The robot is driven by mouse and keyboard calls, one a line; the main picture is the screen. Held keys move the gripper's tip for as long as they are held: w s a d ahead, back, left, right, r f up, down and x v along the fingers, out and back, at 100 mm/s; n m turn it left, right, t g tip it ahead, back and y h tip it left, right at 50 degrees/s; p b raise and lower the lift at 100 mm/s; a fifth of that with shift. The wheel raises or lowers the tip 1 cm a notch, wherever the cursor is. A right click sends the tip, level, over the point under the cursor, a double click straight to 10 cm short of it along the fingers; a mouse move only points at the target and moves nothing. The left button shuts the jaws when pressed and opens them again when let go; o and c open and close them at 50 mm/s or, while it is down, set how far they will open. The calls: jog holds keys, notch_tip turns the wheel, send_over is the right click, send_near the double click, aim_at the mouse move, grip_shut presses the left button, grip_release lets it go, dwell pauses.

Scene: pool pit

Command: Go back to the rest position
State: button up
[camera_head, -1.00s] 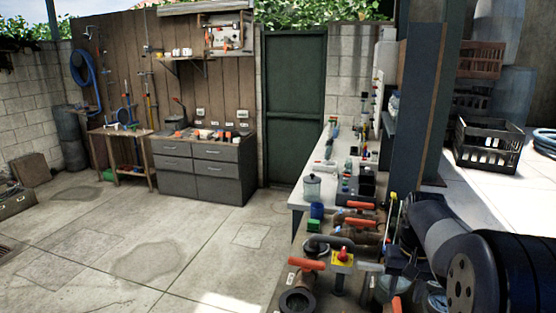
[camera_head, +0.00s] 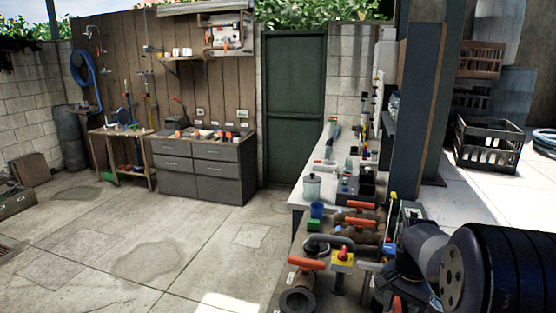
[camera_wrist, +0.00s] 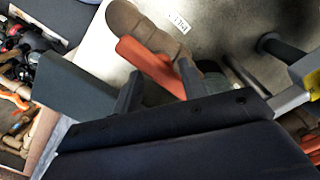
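My gripper (camera_wrist: 158,86) shows in the wrist view as two dark fingers standing apart above a black body. An orange lever handle (camera_wrist: 150,62) on a brown pipe fitting (camera_wrist: 142,24) appears beyond and between the fingers. I see no object clearly held, and I cannot tell how far the handle is from the fingers. In the head view my arm is at the lower right, and the gripper itself cannot be made out there.
A bench with brown pipe valves and orange handles (camera_head: 307,263) stands beside my arm, with a red knob on a yellow block (camera_head: 343,257). A blue-grey post (camera_head: 411,110) rises behind. Black crates (camera_head: 487,146) are at right. The concrete floor (camera_head: 150,230) at left is open.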

jog(key=shift+m, duration=1.2)
